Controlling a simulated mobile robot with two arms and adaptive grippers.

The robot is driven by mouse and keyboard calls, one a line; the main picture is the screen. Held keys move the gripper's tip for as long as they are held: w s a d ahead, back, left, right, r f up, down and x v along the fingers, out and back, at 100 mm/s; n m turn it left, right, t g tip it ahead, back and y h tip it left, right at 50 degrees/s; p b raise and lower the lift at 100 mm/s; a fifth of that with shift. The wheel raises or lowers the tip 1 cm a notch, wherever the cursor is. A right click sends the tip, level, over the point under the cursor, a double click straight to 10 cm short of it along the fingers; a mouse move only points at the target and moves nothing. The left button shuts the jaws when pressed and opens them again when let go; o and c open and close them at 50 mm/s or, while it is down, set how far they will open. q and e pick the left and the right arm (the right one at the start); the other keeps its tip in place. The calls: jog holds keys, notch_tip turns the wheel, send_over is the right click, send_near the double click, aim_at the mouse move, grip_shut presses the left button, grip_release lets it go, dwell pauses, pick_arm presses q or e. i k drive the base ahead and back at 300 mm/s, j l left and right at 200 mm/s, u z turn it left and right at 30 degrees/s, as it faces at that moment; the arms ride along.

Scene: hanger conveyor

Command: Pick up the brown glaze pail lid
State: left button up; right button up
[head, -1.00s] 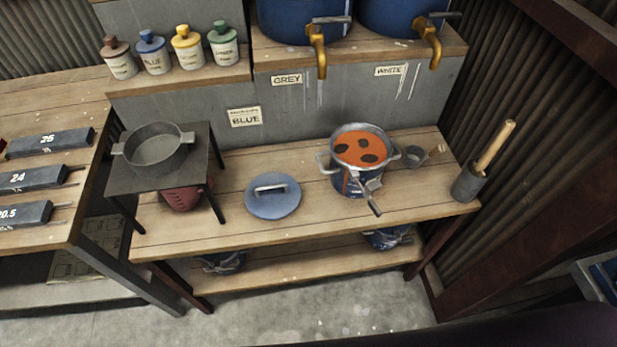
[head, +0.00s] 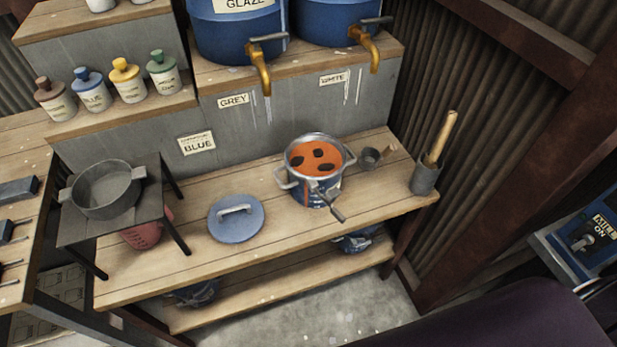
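A round blue-grey lid (head: 237,221) with a pale bar handle on top (head: 236,209) lies flat on the wooden bench, left of the pail. No brown lid shows. The pail (head: 314,168) is open, with a metal rim, side handles and a blue body. It holds orange-brown glaze with several dark patches. A tool with a dark grip (head: 333,207) rests against its front. Neither of my grippers is in view.
A dark stand (head: 117,217) with a grey pan (head: 106,190) is left of the lid, with a red container (head: 146,234) under it. A small cup (head: 370,157) and a holder with a wooden-handled tool (head: 425,179) stand right. Bench (head: 200,263) in front of the lid is clear.

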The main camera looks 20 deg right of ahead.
aim_at(234, 219)
jog(key=l+u, duration=0.85)
jog(key=k+l+u, duration=0.15)
jog(key=u, duration=0.3)
jog(key=l, duration=0.1)
